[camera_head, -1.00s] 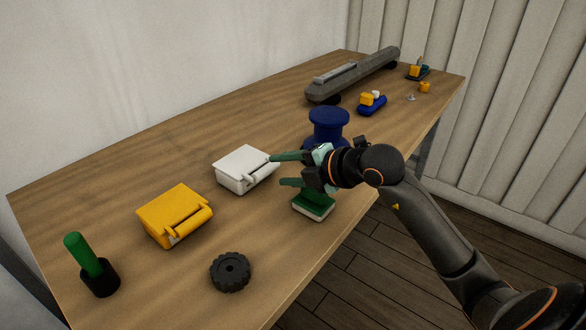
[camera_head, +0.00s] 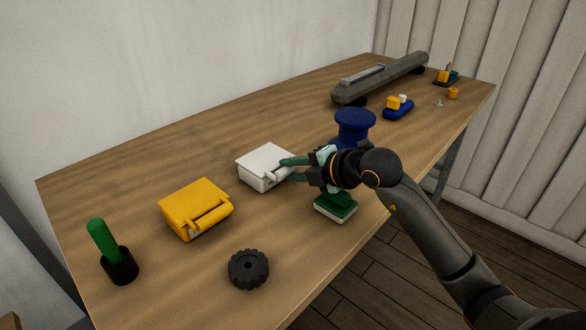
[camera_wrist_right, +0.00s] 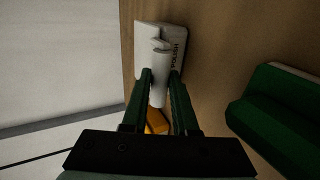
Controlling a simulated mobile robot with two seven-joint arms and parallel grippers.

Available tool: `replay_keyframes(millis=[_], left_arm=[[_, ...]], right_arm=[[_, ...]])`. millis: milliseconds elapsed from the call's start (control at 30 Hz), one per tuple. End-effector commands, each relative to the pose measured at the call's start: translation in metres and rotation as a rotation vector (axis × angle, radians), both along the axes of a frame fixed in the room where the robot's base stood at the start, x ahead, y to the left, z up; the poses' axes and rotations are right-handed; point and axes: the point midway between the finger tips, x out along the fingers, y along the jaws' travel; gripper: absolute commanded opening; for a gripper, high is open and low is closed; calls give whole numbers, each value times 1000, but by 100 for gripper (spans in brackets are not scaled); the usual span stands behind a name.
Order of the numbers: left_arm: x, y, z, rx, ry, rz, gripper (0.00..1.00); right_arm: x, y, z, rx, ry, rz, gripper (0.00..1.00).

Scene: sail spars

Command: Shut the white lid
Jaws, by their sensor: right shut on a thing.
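The white box with its white lid (camera_head: 263,160) stands on the table between the yellow box and the blue spool. The lid looks level over the box; I cannot tell whether a gap remains under it. My right gripper (camera_head: 284,170) reaches in from the right, its green fingers at the box's front right. In the right wrist view the fingers (camera_wrist_right: 161,76) are shut on the white rounded bar (camera_wrist_right: 160,88) at the lid's edge. The box's top (camera_wrist_right: 155,32) shows beyond it, with "POLISH" lettering. My left gripper is not in view.
A yellow box (camera_head: 190,205) stands left of the white one. A green-handled brush (camera_head: 336,209) lies under my right gripper, with the blue spool (camera_head: 355,122) behind. A black wheel (camera_head: 248,270) and a black cup (camera_head: 120,267) holding a green rod are nearer.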

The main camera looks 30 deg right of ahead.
Motion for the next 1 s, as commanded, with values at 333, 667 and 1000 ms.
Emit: replay_keyframes(millis=[333,667,1000], left_arm=[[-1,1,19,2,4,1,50],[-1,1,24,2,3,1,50],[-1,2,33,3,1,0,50]], right_arm=[[4,1,25,1,-4,-1,0],[6,2,30,0,-3,0,0],[9,3,39,1,-4,0,0]])
